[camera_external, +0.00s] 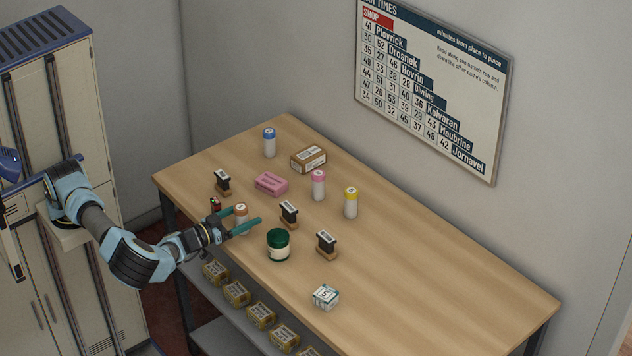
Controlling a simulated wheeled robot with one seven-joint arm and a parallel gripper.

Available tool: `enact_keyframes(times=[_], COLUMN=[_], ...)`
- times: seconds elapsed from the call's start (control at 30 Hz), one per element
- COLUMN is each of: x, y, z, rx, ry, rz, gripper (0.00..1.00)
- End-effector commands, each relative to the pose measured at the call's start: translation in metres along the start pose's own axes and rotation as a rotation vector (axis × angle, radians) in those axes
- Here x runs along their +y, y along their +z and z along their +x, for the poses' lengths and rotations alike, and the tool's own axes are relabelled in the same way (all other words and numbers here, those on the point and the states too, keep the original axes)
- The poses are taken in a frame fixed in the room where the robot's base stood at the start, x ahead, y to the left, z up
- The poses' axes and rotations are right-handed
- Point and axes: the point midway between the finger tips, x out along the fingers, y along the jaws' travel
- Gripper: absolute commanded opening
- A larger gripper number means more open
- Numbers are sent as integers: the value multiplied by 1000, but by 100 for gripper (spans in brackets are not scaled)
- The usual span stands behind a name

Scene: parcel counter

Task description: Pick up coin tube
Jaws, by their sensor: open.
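Several upright white tubes with coloured caps stand on the wooden counter, and they look like the coin tubes. One with an orange-brown cap (241,211) stands near the left edge, at my gripper. Others have a blue cap (269,143), a pink cap (318,186) and a yellow cap (350,203). My gripper (253,214) is open, with its teal fingers pointing right. The orange-capped tube appears between the fingers, its lower part partly hidden by the near finger. I cannot tell whether either finger touches it.
On the counter (440,285), a dark green jar (278,246) and a stamp (289,215) stand close to my gripper. A pink block (271,184), brown box (309,159) and small white box (326,297) are farther off. The counter's right part is clear.

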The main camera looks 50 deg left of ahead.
Motion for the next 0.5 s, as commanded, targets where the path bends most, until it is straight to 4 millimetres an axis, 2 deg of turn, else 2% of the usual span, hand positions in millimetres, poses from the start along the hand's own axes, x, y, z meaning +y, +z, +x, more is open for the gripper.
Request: enact_keyframes(times=[0.17,0.43,0.5], x=[0,0,0], y=[-2,0,0], z=[19,22,22], rx=[0,0,0], ry=[-1,0,0], rz=[-1,-1,-1], gripper=[84,84,76])
